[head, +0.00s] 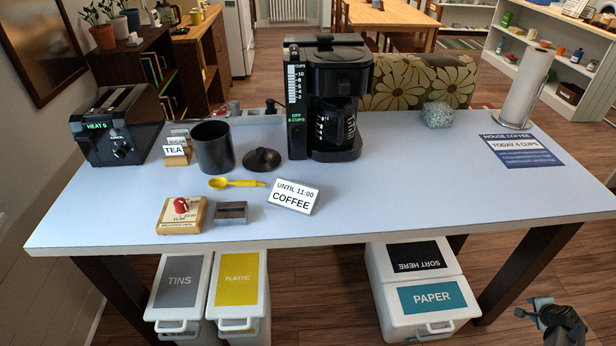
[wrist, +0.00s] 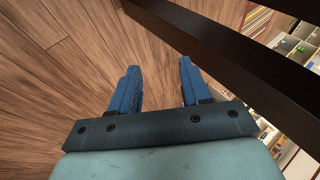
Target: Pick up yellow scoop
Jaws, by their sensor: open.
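The yellow scoop (head: 237,183) lies on the pale blue table (head: 420,205), in front of a black canister (head: 212,148) and its black lid (head: 262,160). Its round bowl is at the left and its handle points right. My gripper (head: 541,306) is at the lower right of the head view, beyond the table's front edge and far from the scoop. In the wrist view my gripper (wrist: 160,85) has its two blue fingers apart with nothing between them. The scoop is not in the wrist view.
A coffee sign (head: 293,196), a small metal box (head: 231,212) and a wooden timer block (head: 181,214) stand near the scoop. A black coffee maker (head: 328,100) stands behind. A dark table leg (wrist: 230,50) crosses the wrist view close to my fingers. The table's right front is clear.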

